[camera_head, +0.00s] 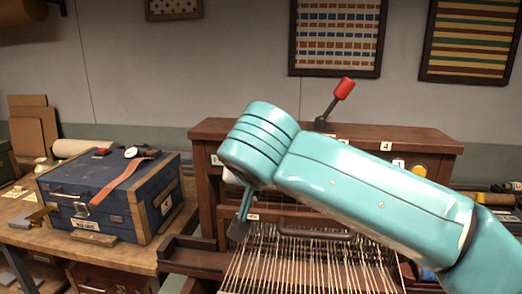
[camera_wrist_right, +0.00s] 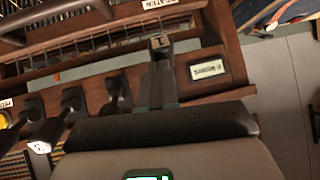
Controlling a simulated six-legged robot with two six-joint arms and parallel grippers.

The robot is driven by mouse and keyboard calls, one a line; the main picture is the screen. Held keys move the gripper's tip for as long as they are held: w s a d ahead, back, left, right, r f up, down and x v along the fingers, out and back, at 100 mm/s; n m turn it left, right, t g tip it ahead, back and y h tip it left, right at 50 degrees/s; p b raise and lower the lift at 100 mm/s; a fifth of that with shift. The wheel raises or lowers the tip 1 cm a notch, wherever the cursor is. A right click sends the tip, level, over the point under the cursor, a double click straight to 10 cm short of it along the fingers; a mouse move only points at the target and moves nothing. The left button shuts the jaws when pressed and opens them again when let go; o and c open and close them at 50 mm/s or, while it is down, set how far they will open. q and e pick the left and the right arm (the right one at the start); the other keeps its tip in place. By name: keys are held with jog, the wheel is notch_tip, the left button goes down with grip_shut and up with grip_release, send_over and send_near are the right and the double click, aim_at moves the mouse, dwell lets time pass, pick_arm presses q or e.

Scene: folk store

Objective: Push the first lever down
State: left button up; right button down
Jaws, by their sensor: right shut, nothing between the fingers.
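My teal right arm crosses the loom (camera_head: 325,132) from the right in the head view. My right gripper (camera_head: 238,229) points down below its wrist, at the loom's left front. In the right wrist view my right gripper (camera_wrist_right: 161,52) is shut and empty, its tips at a small plate marked 1. Several dark levers stand in a row to its left, the nearest one (camera_wrist_right: 118,90) apart from the fingers. A lever at the plate marked 1 cannot be told from the gripper. A red-knobbed lever (camera_head: 343,89) stands tilted up on the loom's top. My left gripper is out of view.
A blue chest (camera_head: 105,190) with tools on its lid stands on the wooden bench (camera_head: 20,237) to the left. Pale threads (camera_head: 310,265) stretch across the loom's front below my arm. A framed label (camera_wrist_right: 207,70) sits right of the gripper in the wrist view.

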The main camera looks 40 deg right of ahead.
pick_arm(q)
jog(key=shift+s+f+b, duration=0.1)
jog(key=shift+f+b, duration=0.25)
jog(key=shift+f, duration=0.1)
pick_arm(e)
jog(key=shift+s+a+f, duration=0.1)
jog(key=shift+s+f, duration=0.2)
jog(key=shift+s, duration=0.05)
jog(key=shift+r, duration=0.1)
